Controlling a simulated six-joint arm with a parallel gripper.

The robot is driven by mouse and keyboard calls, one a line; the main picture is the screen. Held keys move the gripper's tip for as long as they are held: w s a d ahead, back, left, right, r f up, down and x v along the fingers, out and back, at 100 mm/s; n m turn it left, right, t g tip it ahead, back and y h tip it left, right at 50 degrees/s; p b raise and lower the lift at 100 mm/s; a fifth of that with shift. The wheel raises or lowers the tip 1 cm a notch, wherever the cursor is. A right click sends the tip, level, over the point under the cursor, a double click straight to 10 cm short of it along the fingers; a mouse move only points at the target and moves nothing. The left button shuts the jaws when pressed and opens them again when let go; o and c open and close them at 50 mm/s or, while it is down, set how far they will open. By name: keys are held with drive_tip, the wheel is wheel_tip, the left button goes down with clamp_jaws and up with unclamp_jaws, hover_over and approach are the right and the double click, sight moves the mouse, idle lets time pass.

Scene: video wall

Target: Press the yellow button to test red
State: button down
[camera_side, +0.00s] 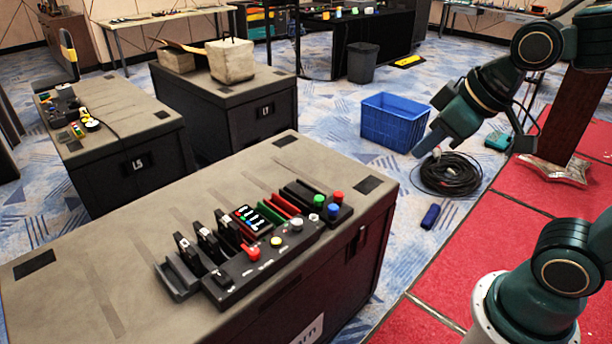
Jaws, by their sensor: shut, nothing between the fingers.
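The yellow button (276,241) is on a black control panel (245,272) on top of the grey case in front. A red button (253,253) is to its left on the same panel and a white button (297,223) is to its right. A small lit screen (252,218) with coloured marks stands behind the buttons. My gripper (420,152) is shut and empty. It is raised in the air to the upper right of the panel, well apart from the buttons.
Black, green and red upright modules (285,204) stand along the panel's back. Green, red and blue knobs (333,209) are at its right end. A blue crate (392,120) and a coiled black cable (450,172) lie on the floor beyond. The case's left top is clear.

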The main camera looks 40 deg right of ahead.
drive_tip(key=w+a+f+n, duration=0.2)
drive_tip(key=w+f+n, duration=0.1)
drive_tip(key=w, duration=0.8)
drive_tip(key=n+t+y, duration=0.2)
drive_tip(key=n+t, duration=0.1)
drive_tip(key=n, duration=0.4)
hover_over(280, 245)
wheel_tip(280, 245, down, 21)
drive_tip(key=shift+r, duration=0.2)
drive_tip(key=shift+f, duration=0.1)
drive_tip(key=shift+f, duration=4.25)
